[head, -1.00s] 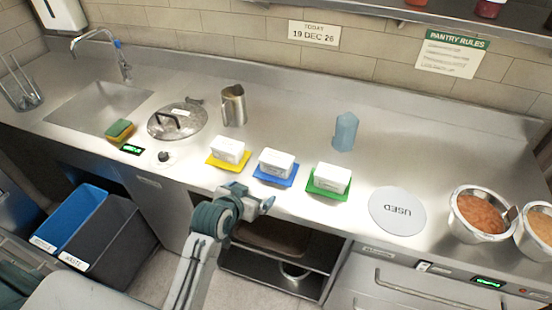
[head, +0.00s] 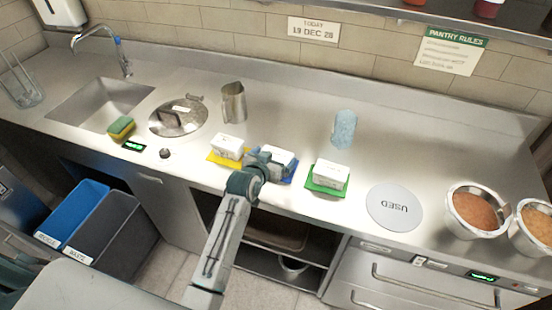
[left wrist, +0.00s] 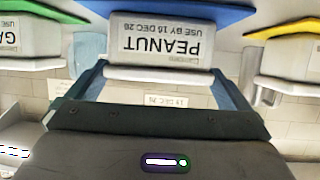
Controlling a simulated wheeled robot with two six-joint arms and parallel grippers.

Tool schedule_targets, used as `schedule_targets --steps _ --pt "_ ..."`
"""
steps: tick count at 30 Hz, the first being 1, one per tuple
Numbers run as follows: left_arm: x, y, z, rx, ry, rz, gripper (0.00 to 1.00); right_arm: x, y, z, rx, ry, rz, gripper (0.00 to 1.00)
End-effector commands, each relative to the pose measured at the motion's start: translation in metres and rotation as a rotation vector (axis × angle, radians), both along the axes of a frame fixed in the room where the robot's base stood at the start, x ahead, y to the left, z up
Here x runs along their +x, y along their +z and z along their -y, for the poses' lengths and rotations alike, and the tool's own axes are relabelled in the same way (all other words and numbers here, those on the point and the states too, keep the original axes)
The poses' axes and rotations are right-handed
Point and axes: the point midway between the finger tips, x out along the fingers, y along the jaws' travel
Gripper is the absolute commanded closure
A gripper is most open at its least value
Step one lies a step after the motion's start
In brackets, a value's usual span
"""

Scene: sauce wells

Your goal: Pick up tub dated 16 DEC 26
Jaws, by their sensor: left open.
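Three white tubs stand in a row on coloured mats on the steel counter. The middle tub (head: 281,156), on a blue mat (head: 290,180), shows in the left wrist view as the PEANUT tub (left wrist: 165,38), its label upside down, reading USE BY 16 DEC 26. My left gripper (head: 266,158) is open at this tub, partly covering it in the head view. In the left wrist view the open fingers (left wrist: 160,75) lie toward either side of the tub; contact cannot be told. My right gripper is not in view.
The left tub (head: 228,146) is on a yellow mat (head: 216,160), close to my left gripper. The right tub (head: 327,173) is on a green mat (head: 313,187). A blue cup (head: 344,128) and metal jug (head: 233,102) stand behind. A round USED plate (head: 394,208) lies right.

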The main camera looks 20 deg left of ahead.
Motion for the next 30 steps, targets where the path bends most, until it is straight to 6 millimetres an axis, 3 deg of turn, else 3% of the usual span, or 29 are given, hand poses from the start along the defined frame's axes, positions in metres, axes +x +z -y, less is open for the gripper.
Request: schedule_targets --steps 3,7,17,24,30 --pt "0.015 -0.002 0.004 -0.001 -0.001 -0.002 0.0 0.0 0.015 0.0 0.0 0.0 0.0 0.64" --pt "0.027 -0.009 0.005 0.0 -0.001 -0.001 0.0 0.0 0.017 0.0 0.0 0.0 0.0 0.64" --pt "0.033 -0.014 0.005 0.0 0.0 0.0 0.0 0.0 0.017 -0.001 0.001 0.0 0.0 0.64" --pt "0.033 -0.012 0.005 0.0 0.0 0.002 0.41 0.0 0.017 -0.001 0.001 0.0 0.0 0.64" --pt "0.033 -0.012 0.005 0.0 0.0 0.001 0.41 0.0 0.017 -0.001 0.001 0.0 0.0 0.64"
